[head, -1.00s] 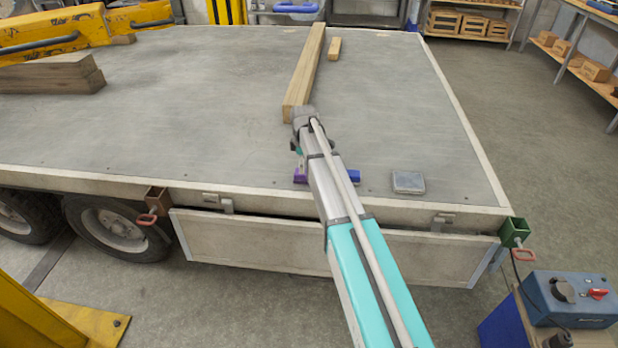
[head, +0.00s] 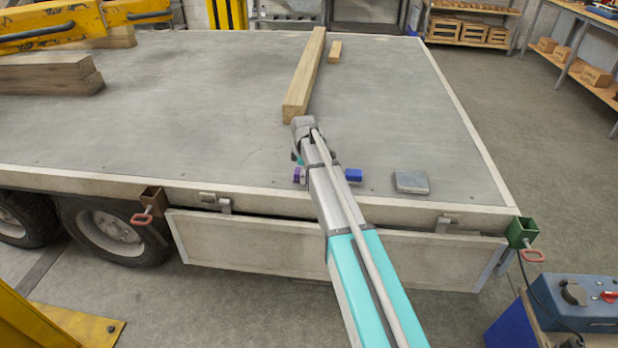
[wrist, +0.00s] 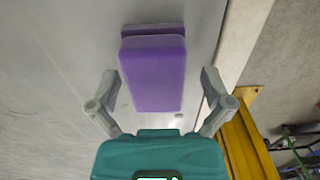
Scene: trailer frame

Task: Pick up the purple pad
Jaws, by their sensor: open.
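The purple pad (wrist: 154,78) is a flat block on the grey trailer bed, seen close up in the wrist view. A second purple edge shows just beyond it; I cannot tell whether that is a separate piece. My gripper (wrist: 160,86) is open, with one finger on each side of the pad and a visible gap on both sides. I cannot tell how high the fingers are above the bed. In the head view only a small part of the purple pad (head: 297,174) shows left of my arm, near the bed's front edge. My arm hides the gripper there.
A blue block (head: 354,175) lies just right of my arm, and a grey block (head: 411,181) farther right. A long timber beam (head: 304,75) lies beyond my arm, with a small wood piece (head: 335,50) beside it. The bed's left middle is clear.

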